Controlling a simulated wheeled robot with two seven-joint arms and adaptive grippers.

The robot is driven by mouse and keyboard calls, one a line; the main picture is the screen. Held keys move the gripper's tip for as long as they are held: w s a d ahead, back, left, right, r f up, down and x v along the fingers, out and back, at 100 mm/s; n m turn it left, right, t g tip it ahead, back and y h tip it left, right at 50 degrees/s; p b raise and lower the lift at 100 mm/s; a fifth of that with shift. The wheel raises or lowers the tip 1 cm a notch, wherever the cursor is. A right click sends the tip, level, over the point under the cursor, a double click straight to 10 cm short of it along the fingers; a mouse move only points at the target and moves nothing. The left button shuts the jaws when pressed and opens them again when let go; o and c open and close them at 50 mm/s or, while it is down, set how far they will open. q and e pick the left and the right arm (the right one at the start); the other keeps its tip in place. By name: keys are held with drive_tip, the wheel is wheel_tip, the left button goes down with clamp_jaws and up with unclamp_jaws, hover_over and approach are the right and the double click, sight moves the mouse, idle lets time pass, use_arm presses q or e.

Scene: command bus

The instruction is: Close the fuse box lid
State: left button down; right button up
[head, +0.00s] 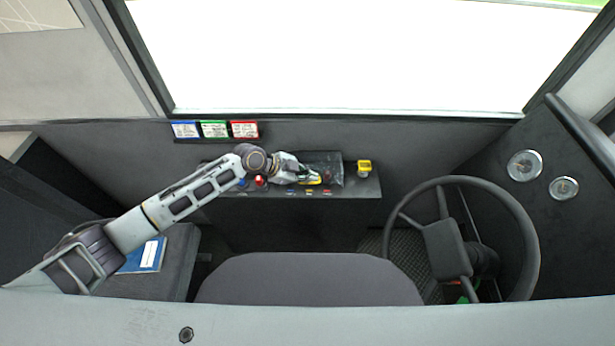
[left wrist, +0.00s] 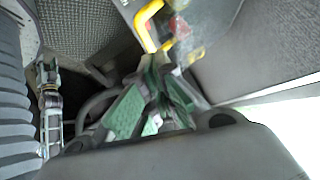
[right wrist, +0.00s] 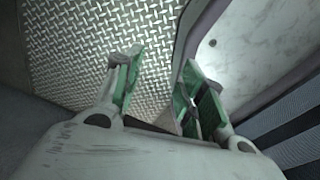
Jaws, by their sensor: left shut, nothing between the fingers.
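The fuse box lid (head: 326,158) is a clear, dark-tinted panel on the dashboard shelf. It looks raised behind my left gripper, though its exact angle is hard to tell. My left gripper (head: 318,180) is shut and empty at the lid's front, over the fuse box area; I cannot tell whether it touches the lid. In the left wrist view its green fingers (left wrist: 160,68) are together near a blurred, see-through part with red and yellow behind it. My right gripper (right wrist: 158,62) is open and empty above a diamond-plate floor, outside the head view.
A yellow-topped device (head: 364,167) stands right of the fuse box on the shelf (head: 372,187). Red and blue knobs sit left of it, partly behind my arm. The steering wheel (head: 533,235) is at right, the seat (head: 310,280) in front. A blue booklet (head: 150,256) lies at left.

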use_arm(q)
drive_tip(key=shift+s+f+b, duration=0.15)
drive_tip(key=shift+f+b, duration=0.3)
drive_tip(key=shift+f, duration=0.05)
drive_tip(key=shift+m+t, duration=0.5)
drive_tip(key=shift+t, duration=0.3)
drive_tip(key=f+b, duration=0.2)
drive_tip(key=s+f+b, duration=0.1)
drive_tip(key=f+b, duration=0.1)
drive_tip(key=shift+f, duration=0.15)
use_arm(e)
drive_tip(key=shift+t, duration=0.3)
drive_tip(key=w+f, duration=0.1)
drive_tip(key=w, duration=0.1)
drive_tip(key=w+d+f, duration=0.1)
drive_tip(key=w+f, duration=0.1)
drive_tip(key=shift+w+d+f, duration=0.1)
drive_tip(key=shift+w+f, duration=0.2)
drive_tip(key=shift+s, duration=0.2)
